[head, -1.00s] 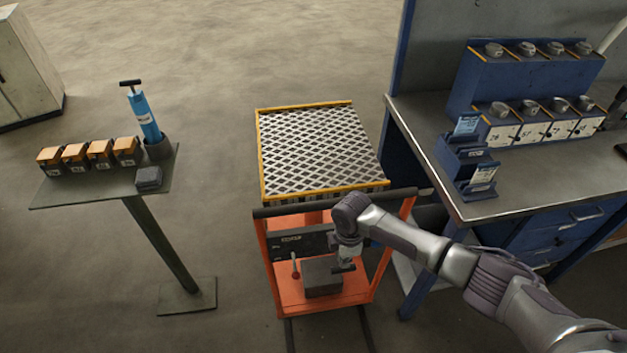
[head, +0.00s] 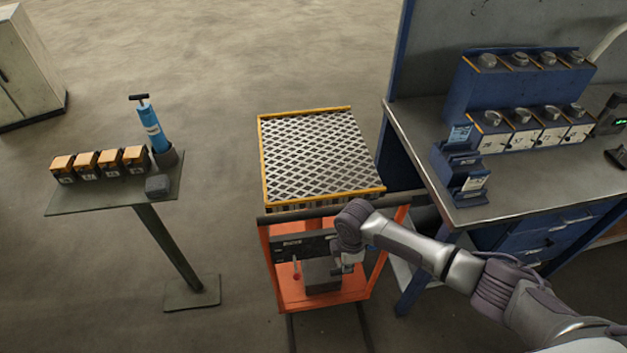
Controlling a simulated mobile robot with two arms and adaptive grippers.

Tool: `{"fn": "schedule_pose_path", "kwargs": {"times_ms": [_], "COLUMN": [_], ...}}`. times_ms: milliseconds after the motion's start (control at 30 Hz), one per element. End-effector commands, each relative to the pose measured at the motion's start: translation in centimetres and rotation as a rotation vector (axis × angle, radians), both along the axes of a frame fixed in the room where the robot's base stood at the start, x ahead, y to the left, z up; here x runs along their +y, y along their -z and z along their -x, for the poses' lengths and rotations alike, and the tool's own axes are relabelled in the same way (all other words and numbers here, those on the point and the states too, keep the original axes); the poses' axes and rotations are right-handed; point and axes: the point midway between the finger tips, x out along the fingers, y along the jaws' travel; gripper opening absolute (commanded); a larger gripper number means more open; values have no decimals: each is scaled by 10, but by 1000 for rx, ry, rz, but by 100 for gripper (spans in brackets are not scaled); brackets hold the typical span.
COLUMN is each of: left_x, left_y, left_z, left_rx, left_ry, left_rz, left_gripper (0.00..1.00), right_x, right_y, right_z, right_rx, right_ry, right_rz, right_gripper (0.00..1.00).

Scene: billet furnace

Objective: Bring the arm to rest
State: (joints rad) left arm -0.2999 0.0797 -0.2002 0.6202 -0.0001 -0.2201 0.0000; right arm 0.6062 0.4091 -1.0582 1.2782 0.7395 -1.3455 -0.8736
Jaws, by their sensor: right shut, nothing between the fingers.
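My right arm comes in from the lower right and reaches over the handle end of the orange cart. My right gripper (head: 345,266) points down above the cart's lower deck, beside the dark grey block (head: 321,276) there. Its fingers are small and partly hidden against the dark block. They are shut with nothing seen between them. My left gripper is not in the head view.
The orange cart (head: 283,294) has a grated top (head: 318,150). A blue workbench (head: 545,190) with racks stands close on the right. A stand (head: 110,197) with several small boxes and a blue pump (head: 152,128) is on the left. Open floor lies between.

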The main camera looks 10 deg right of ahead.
Motion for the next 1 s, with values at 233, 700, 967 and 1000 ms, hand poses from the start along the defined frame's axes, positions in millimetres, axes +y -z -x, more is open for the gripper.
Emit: {"fn": "schedule_pose_path", "kwargs": {"times_ms": [233,700,967,1000], "left_x": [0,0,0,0], "left_y": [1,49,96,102], "left_z": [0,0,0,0], "left_rx": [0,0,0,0], "left_ry": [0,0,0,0], "left_rz": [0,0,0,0], "left_gripper": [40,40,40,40], "right_x": [0,-7,-47,-52], "right_y": [1,141,301,321], "right_z": [0,30,136,159], "right_rx": [0,-64,-106,-106], "right_ry": [0,398,886,947], "right_rz": [0,-98,-130,-127], "right_gripper": [0,0,0,0]}}
